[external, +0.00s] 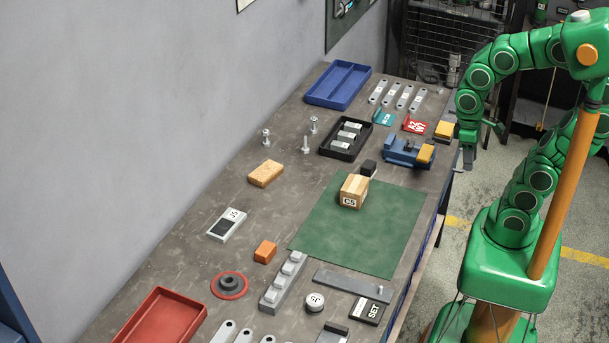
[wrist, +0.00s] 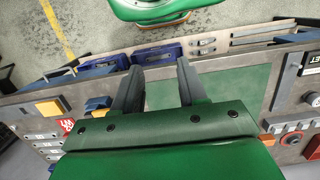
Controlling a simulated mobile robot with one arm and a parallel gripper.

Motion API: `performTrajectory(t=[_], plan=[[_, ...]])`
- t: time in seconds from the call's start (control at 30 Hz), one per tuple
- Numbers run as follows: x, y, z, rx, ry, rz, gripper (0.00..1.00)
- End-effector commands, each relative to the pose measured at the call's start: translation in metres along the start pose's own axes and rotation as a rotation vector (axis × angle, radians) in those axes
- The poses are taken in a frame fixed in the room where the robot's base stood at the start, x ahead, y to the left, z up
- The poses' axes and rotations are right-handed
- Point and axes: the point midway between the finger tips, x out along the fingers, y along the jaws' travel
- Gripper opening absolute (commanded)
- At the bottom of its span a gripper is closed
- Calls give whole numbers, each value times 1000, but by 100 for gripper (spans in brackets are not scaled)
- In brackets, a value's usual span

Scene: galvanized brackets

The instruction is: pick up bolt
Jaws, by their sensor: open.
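Three metal bolts stand upright on the workbench in the external view: one at the left (external: 265,138), one in front (external: 305,145) and one behind it (external: 314,124). They are spaced apart, left of the black tray. I cannot make out any bolt in the wrist view. My gripper (external: 468,158) hangs at the bench's right edge, across the bench from the bolts. In the wrist view its two dark fingers (wrist: 160,72) are spread with nothing between them.
The workbench (external: 185,250) holds a black tray (external: 325,151), blue tray (external: 310,97), blue vise-like fixture (external: 400,153), green mat (external: 340,235) with a wooden block (external: 353,190), and a tan block (external: 265,173). Bare bench surrounds the bolts. A wall borders the far left.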

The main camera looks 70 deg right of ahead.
Motion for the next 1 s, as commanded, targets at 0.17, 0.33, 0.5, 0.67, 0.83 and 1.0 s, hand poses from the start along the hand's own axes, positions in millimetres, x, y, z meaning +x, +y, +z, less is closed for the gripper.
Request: performTrajectory(t=[0.17,0.33,0.5,0.67,0.83,1.0], plan=[[-11,-4,-28,84,10,-24,42],[-24,-9,-69,218,19,-61,42],[-35,-12,-112,355,26,-103,42],[-44,-11,-154,487,30,-142,42],[-50,-9,-198,631,30,-186,42],[-54,-3,-242,778,25,-231,42]])
